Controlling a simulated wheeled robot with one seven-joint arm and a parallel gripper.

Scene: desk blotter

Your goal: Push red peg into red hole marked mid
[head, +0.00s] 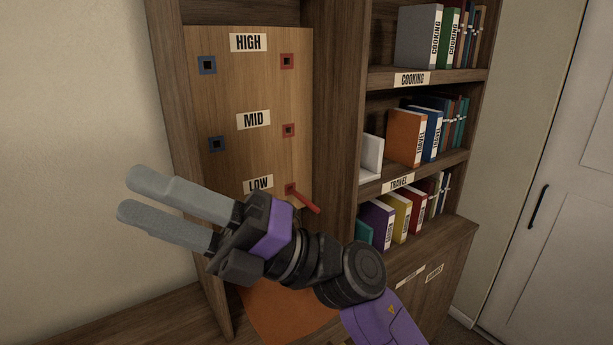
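The wooden board (215,105) stands upright in the shelf, with signs HIGH, MID and LOW. The red hole beside the MID sign (253,120) is the red-framed square (288,130); it looks empty. The red peg (306,202) sticks out of the red-framed hole at the LOW level, pointing toward the lower right. My gripper (131,195) is open and empty, its two grey fingers pointing left in front of the board's lower left and the wall. It is well apart from the peg. My arm hides the lower left of the board.
Red (287,61) and blue (207,65) holes flank the HIGH sign; another blue hole (217,143) is at MID level. Shelves of books (407,137) stand at the right beyond a wooden upright (336,110). An orange mat (290,318) lies below the board.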

